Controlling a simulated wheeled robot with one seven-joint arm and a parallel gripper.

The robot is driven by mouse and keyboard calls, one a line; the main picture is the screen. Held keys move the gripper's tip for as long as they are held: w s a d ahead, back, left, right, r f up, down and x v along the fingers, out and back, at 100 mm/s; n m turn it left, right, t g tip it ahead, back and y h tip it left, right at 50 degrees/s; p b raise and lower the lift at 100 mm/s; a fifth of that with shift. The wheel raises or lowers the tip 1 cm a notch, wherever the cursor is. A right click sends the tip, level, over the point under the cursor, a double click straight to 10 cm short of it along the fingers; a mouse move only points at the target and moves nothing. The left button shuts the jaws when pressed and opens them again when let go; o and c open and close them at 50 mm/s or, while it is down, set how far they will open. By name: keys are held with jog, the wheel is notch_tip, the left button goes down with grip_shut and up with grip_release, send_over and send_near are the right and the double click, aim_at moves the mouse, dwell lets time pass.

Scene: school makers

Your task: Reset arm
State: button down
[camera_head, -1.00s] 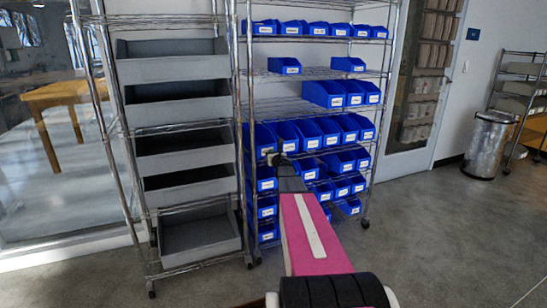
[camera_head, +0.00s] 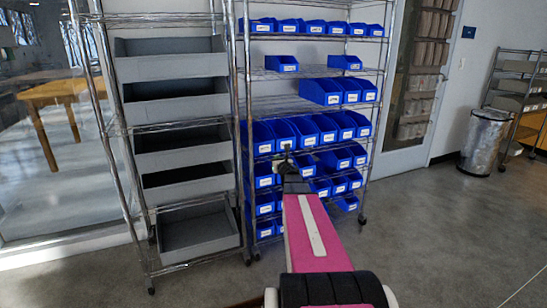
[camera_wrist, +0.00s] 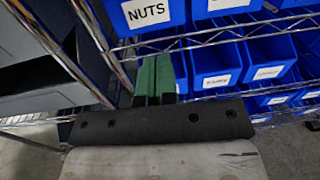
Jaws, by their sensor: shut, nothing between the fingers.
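My gripper (camera_head: 287,150) is at the end of my outstretched pink arm, in front of the wire shelf rack with blue bins. In the wrist view its two green fingers (camera_wrist: 154,78) are together with nothing between them. They are near a wire shelf edge (camera_wrist: 215,36), just below a blue bin labelled NUTS (camera_wrist: 146,14). I cannot tell whether the fingertips touch the shelf or a bin.
Blue bins (camera_head: 323,92) fill several levels of the rack. A rack of grey bins (camera_head: 170,66) stands close on the left, its post near my gripper. A metal trash can (camera_head: 484,141) stands at the right. Floor (camera_head: 430,235) at the front right is clear.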

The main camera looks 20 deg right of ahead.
jog(key=s+a+f+m+g, duration=0.6)
jog(key=s+a+m, duration=0.2)
jog(key=s+m, duration=0.3)
jog(key=s+a+f+m+g, duration=0.5)
jog(key=s+a+m, duration=0.4)
jog(key=s+m, duration=0.2)
jog(key=s+a+f+m+g, duration=0.6)
jog(key=s+a+m, duration=0.3)
jog(key=m, duration=0.4)
jog(key=shift+s+f+m+g, duration=0.4)
jog(key=shift+s+g, duration=0.1)
jog(key=shift+s, duration=0.4)
